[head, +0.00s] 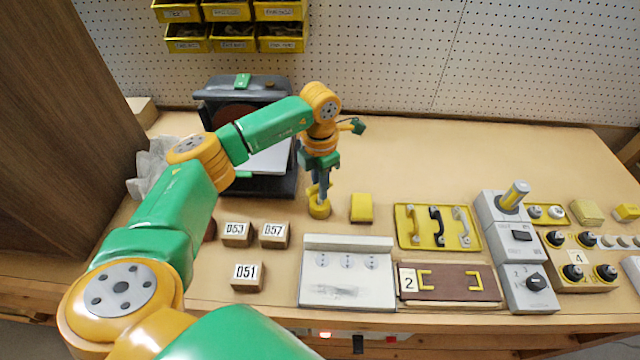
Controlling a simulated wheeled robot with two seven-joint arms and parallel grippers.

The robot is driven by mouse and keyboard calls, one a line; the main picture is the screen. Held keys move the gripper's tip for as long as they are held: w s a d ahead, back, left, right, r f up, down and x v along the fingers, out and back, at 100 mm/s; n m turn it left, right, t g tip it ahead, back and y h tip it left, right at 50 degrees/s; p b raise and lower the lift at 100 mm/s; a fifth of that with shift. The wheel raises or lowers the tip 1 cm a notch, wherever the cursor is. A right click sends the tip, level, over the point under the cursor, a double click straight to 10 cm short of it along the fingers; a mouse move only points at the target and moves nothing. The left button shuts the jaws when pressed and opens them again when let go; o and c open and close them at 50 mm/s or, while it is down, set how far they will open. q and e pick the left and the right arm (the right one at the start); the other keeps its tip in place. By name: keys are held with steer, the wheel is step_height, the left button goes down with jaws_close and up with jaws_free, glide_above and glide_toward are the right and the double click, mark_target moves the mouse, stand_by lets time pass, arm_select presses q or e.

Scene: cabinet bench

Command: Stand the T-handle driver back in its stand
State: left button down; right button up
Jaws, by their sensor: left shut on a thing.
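My left gripper (322,192) points down over a small round yellow stand (319,210) near the middle of the bench. It is shut on the T-handle driver, which is mostly hidden by the fingers and wrist. A bit of yellow shows beside the fingers just above the stand, and I cannot tell whether it belongs to the driver or the stand. The driver's tip is not visible, so I cannot tell whether it is inside the stand or above it. My right gripper is not in view.
A yellow block (361,208) stands just right of the stand. Labelled blocks (274,235) and a white panel (346,279) lie in front. A dark machine (244,92) stands behind left. A yellow handle tray (437,243) and switch boxes are right. The back right bench is clear.

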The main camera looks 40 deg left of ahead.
arm_select(q)
steer(key=shift+f+b, duration=0.45)
steer(key=shift+f, duration=0.25)
stand_by(0.5)
steer(key=shift+c, duration=2.4)
jaws_free()
steer(key=shift+r, duration=0.1)
step_height(320, 180, up, 7)
steer(key=p, duration=0.6)
